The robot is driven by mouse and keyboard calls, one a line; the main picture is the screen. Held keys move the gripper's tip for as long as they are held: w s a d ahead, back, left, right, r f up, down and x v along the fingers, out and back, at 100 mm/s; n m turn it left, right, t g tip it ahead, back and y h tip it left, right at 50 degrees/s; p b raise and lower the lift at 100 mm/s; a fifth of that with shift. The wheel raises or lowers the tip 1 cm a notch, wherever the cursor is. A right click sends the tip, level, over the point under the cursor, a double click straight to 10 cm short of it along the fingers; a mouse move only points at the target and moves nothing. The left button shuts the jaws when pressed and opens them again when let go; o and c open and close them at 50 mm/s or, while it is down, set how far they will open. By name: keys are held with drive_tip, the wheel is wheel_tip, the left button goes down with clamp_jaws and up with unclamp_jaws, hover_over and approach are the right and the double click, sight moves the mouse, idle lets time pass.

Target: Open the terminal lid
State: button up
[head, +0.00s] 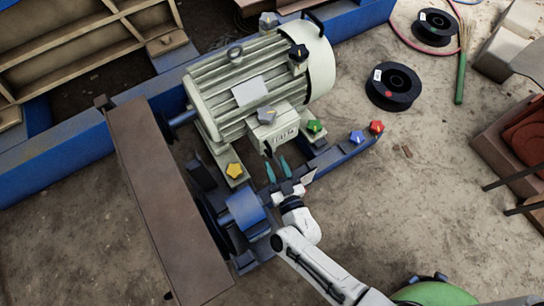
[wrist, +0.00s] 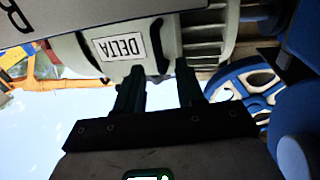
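The terminal box (head: 272,134) is a pale grey-green box on the side of the ribbed motor (head: 225,95). Its lid (head: 252,121) looks shut, with a grey star knob (head: 266,115) on top. In the wrist view, the terminal box (wrist: 82,56) shows upside down with a white DELTA label (wrist: 118,42). My gripper (head: 276,162) is just in front of the box, its two teal fingers apart. In the wrist view, my gripper (wrist: 158,75) has nothing visible between its fingers, and the fingertips overlap the box's edge. I cannot tell whether they touch it.
Star knobs surround the motor: yellow (head: 234,171), green (head: 314,126), blue (head: 357,137) and red (head: 376,127). A blue rail (head: 345,152) and blue pulley (head: 243,208) lie close to my gripper. A brown belt guard (head: 165,200) stands left. Black spools (head: 393,87) lie on open ground at right.

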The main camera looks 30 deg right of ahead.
sight(271, 154)
drive_tip(key=shift+w+d+b, duration=0.15)
drive_tip(key=shift+w+d, duration=0.05)
drive_tip(key=shift+w, duration=0.7)
drive_tip(key=shift+w+d+b, duration=0.15)
drive_tip(key=shift+w+d, duration=0.05)
drive_tip(key=shift+w, duration=0.7)
drive_tip(key=shift+c, duration=0.3)
clamp_jaws()
